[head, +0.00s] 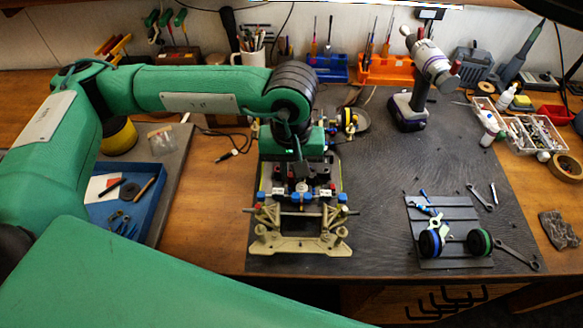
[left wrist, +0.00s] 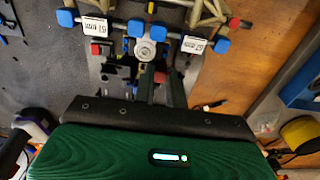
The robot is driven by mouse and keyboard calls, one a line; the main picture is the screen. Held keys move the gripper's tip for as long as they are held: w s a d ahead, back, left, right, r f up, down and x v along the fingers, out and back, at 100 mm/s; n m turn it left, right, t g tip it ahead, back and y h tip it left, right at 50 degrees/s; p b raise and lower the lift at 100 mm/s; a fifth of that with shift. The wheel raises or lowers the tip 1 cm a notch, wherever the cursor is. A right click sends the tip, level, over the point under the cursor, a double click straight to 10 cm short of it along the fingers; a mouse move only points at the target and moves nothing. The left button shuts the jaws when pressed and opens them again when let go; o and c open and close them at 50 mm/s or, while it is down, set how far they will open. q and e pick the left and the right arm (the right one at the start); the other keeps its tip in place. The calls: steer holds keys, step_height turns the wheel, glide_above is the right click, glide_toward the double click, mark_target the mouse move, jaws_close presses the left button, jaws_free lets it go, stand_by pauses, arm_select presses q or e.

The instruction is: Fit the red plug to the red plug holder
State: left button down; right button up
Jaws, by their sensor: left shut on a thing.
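My left gripper (head: 299,172) reaches down over the middle of the car chassis (head: 300,240). In the left wrist view its two dark fingers (left wrist: 160,88) point at the chassis centre, shut on a small red piece that looks like the red plug (left wrist: 160,77). Two more small red blocks sit on the chassis, one at the left (left wrist: 101,48) and a darker one at the right (left wrist: 184,61), near white labels and blue caps. I cannot tell which part is the red plug holder, or whether the plug touches it. The wrist hides part of the chassis in the head view. My right gripper is not in view.
The chassis stands on a dark mat (head: 380,225). A grey slatted plate (head: 455,215) with wheels lies to the right. A cordless drill (head: 410,110) stands behind it. A blue tray (head: 150,215) with tools is at the left. The mat between chassis and plate is clear.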

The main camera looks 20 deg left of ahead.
mark_target(291, 175)
arm_select(q)
steer(key=c, duration=1.3)
jaws_free()
steer(key=shift+c, duration=0.2)
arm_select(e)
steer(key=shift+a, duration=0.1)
